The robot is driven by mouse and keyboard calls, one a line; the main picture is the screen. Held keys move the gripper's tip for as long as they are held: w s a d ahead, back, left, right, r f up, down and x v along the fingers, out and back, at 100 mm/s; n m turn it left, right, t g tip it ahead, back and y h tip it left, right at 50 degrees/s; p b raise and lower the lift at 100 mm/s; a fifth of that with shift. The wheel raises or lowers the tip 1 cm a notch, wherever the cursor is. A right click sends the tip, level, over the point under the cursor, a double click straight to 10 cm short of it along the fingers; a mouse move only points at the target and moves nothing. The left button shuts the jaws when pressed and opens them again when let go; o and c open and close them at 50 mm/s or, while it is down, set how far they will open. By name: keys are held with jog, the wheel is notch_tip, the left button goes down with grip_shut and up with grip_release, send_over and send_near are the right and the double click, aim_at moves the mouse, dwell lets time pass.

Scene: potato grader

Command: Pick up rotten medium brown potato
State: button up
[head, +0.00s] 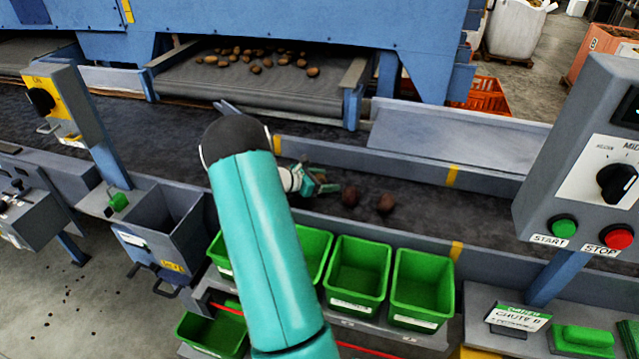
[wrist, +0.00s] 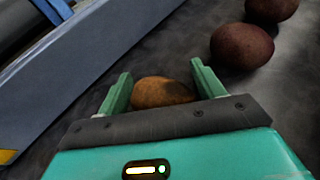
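A brown potato (wrist: 163,92) lies between the two green fingers of my gripper (wrist: 161,72) in the wrist view. In the head view my gripper (head: 323,187) is low over the dark belt, and the potato there is mostly hidden by the fingers. I cannot tell whether the potato is clear of the belt.
Two dark reddish potatoes (wrist: 242,46) (wrist: 271,8) lie on the belt (head: 425,205) to the right of my gripper. Green bins (head: 421,318) stand along the near side. Several potatoes (head: 256,69) lie on the far conveyor. A control panel (head: 577,165) stands at right.

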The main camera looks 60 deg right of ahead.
jog(key=c, duration=0.6)
jog(key=shift+r, duration=0.85)
jog(key=s+a+r, duration=0.6)
jog(key=a+r, duration=0.1)
jog(key=s+a+r, duration=0.2)
jog(key=a+r, duration=0.2)
jog(key=shift+s+r, duration=0.2)
jog(key=shift+s, duration=0.2)
